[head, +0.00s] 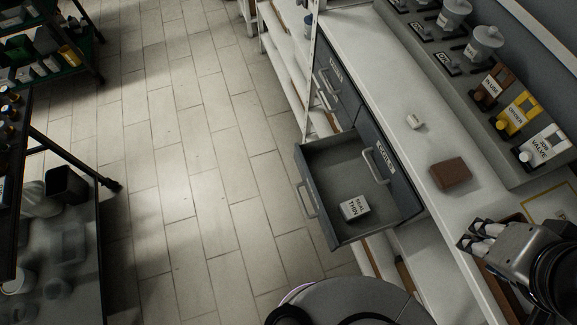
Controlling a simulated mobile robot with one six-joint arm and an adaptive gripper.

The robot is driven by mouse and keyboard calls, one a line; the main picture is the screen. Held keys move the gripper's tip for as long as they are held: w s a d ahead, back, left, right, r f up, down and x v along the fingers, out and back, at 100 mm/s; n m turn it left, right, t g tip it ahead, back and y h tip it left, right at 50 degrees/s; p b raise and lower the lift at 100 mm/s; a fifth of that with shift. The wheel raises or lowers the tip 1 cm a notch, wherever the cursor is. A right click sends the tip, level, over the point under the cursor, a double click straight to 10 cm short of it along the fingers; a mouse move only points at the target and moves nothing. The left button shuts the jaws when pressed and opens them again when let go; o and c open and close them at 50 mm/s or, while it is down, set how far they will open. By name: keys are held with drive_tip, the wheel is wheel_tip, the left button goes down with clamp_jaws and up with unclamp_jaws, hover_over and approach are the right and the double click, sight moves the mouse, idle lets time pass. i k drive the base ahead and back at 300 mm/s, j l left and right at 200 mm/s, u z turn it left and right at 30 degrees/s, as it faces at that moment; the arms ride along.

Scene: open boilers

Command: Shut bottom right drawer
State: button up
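The open drawer (318,160) is a grey box pulled far out to the left from the lower right of the dark cabinet. Its handle (307,200) is on its left-facing front. A small white labelled box (354,208) lies inside it. A closed drawer (384,143) with its own handle (376,166) sits directly above it. My gripper (469,233) is over the worktop at the lower right, its fingers apart and empty. It is well right of the open drawer and touches neither drawer nor handle.
The worktop (368,60) holds a brown block (451,173) and a small white piece (413,121). A rack of labelled valves and jars (508,110) lines its back. The tiled floor (200,150) left of the drawer is clear. Dark shelves (62,172) stand at the far left.

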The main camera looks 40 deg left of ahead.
sight(333, 169)
drive_tip(key=j+u, duration=0.1)
drive_tip(key=u, duration=1.35)
drive_tip(key=i+l, duration=0.1)
drive_tip(key=l, duration=0.2)
